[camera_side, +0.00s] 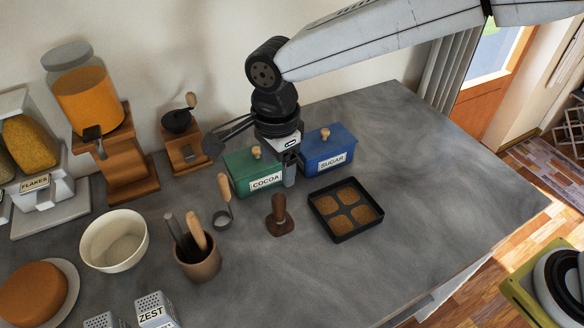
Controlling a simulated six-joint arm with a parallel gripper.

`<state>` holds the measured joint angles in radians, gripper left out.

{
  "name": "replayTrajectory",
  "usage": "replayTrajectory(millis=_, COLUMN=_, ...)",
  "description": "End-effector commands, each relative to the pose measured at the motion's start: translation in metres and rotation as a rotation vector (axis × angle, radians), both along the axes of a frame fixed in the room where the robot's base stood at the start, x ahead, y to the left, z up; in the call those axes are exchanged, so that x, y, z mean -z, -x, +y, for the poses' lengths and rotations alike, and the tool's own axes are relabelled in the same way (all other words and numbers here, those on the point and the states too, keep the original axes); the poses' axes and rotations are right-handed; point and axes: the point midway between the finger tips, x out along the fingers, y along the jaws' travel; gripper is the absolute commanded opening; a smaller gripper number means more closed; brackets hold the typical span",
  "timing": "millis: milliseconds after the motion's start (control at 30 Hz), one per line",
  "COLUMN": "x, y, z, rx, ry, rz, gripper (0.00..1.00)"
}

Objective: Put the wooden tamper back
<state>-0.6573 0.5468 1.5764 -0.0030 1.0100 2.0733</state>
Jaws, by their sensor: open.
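The wooden tamper (279,207) stands upright on the counter, with a dark brown handle. A flat brown squarish piece (283,230) is at its foot; I cannot tell whether this is its own base or a rest under it. My gripper (289,177) points down, open and empty, above the counter and just above the tamper's top in the picture. It is apart from the tamper. Right of the tamper is a black square tray (344,236) whose several compartments hold brown, level-looking filling.
A green COCOA box (239,168) and a blue SUGAR box (341,138) stand behind my gripper. A ring-shaped tool with wooden handle (223,212), a utensil cup (197,267) and a cream bowl (118,228) are left. The counter's right side is clear.

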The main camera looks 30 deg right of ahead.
Motion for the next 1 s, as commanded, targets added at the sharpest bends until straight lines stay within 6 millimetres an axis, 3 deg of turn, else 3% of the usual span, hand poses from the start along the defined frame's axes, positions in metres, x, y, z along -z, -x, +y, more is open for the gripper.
replayTrajectory(millis=267, x=0.001, y=0.000, z=-0.002, rx=-0.005, ry=0.000, rz=0.000, gripper=0.75)
replayTrajectory(millis=467, x=0.002, y=-0.003, z=-0.020, rx=-0.066, ry=-0.005, rz=-0.008, gripper=0.75)
replayTrajectory(millis=767, x=0.008, y=-0.004, z=-0.089, rx=-0.328, ry=-0.014, rz=-0.051, gripper=0.75)
replayTrajectory(millis=1000, x=0.016, y=0.008, z=-0.153, rx=-0.589, ry=-0.001, rz=-0.097, gripper=0.75)
